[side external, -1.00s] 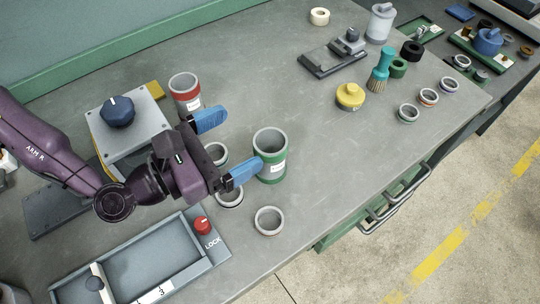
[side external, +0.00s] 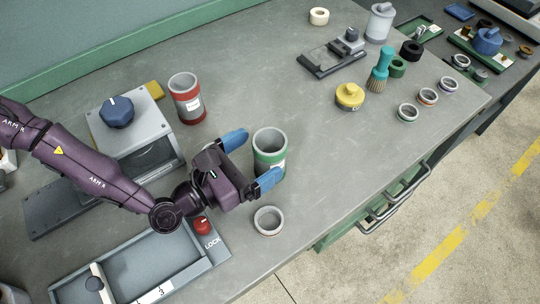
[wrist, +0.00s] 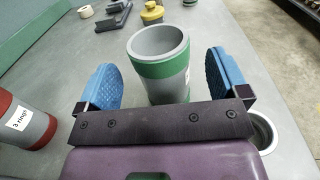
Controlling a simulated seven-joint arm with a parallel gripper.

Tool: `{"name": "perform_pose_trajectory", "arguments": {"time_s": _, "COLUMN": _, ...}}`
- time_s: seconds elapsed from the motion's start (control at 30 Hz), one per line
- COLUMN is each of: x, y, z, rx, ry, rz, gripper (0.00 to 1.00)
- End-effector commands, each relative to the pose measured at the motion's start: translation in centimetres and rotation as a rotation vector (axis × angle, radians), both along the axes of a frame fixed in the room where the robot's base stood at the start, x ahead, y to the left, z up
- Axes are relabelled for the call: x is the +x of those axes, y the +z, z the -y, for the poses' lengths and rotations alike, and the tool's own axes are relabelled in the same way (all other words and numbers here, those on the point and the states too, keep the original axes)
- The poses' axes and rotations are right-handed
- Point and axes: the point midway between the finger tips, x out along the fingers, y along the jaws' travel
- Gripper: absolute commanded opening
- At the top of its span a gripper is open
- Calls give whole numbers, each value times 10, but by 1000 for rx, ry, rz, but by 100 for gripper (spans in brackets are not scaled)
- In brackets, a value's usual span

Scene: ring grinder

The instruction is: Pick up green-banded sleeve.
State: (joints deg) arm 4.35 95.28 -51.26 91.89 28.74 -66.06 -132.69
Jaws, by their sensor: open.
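The green-banded sleeve (side external: 270,150) is a grey hollow cylinder with green bands and a white label, standing upright on the bench. In the wrist view the sleeve (wrist: 160,62) stands ahead of my gripper, between the lines of its two blue fingers. My gripper (side external: 249,160) is open and low, its fingertips close to the sleeve on its near side. In the wrist view my gripper (wrist: 172,78) has a finger on each side of the sleeve, with gaps visible. I cannot tell whether either finger touches it. The sleeve's lower part is partly hidden by my gripper.
A red-banded sleeve (side external: 187,98) stands to the left. A loose grey ring (side external: 269,221) lies in front of the green-banded sleeve. A tray with a red LOCK knob (side external: 202,226) lies at the front left. The bench right of the sleeve is clear up to a yellow-topped pot (side external: 350,96).

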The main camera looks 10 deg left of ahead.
Motion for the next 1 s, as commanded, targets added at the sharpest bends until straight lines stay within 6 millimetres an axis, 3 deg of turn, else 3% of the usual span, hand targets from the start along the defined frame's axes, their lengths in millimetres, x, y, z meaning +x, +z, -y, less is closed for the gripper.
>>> {"name": "perform_pose_trajectory", "arguments": {"time_s": 0.23, "x": 23, "y": 1, "z": 21, "rx": -1, "ry": 0, "rz": 2, "gripper": 93}}
{"name": "perform_pose_trajectory", "arguments": {"time_s": 0.53, "x": 27, "y": 1, "z": 25, "rx": -1, "ry": -1, "rz": -1, "gripper": 93}}
{"name": "perform_pose_trajectory", "arguments": {"time_s": 0.57, "x": 27, "y": 1, "z": 24, "rx": -1, "ry": 0, "rz": -1, "gripper": 90}}
{"name": "perform_pose_trajectory", "arguments": {"time_s": 0.8, "x": 27, "y": 1, "z": 24, "rx": 0, "ry": 0, "rz": 0, "gripper": 39}}
{"name": "perform_pose_trajectory", "arguments": {"time_s": 1.0, "x": 27, "y": 1, "z": 24, "rx": -1, "ry": 0, "rz": 1, "gripper": 38}}
